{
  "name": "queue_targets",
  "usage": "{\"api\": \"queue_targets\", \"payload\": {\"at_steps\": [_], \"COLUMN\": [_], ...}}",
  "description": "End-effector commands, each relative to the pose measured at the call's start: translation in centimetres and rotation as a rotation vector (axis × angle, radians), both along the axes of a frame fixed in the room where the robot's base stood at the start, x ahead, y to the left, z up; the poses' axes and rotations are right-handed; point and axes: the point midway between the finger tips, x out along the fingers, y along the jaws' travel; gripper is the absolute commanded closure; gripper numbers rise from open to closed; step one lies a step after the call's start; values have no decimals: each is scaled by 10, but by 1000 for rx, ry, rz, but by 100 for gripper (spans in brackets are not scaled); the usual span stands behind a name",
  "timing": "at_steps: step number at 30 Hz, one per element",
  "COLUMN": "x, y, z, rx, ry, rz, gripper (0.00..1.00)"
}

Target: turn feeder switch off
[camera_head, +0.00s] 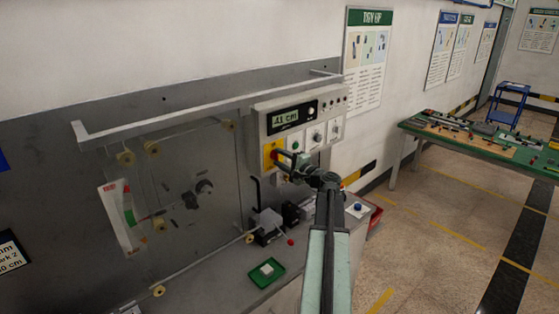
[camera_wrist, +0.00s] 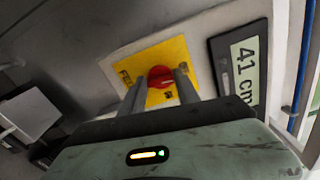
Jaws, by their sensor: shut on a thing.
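The feeder switch is a red knob (camera_wrist: 160,76) on a yellow plate (camera_wrist: 182,55) at the lower left of the control box. In the head view the yellow plate (camera_head: 268,156) is partly covered by my gripper (camera_head: 287,159), which reaches the box front from the right. In the wrist view the two fingers of my gripper (camera_wrist: 158,88) stand on either side of the red knob and are shut on it. The exact angle of the knob is hard to read.
The grey control box (camera_head: 258,110) carries a display (camera_head: 290,118) reading 41 cm and several other knobs. A rail (camera_head: 200,109) and rollers are at the left. A green tray (camera_head: 266,273) sits on the bench below. A green-topped table (camera_head: 470,135) stands at the far right, with open floor before it.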

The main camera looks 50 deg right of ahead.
Motion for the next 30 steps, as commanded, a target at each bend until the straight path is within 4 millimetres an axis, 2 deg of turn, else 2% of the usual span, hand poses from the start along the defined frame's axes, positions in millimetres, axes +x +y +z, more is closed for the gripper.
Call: {"api": "queue_targets", "payload": {"at_steps": [10, 27, 28, 30], "x": [1, 1, 1, 1], "y": [-1, -1, -1, -1], "z": [2, 2, 2, 2], "rx": [-144, -175, -175, -174], "ry": [3, 6, 6, 7], "rz": [-2, -3, -3, -3], "gripper": [100, 100, 59, 40]}}
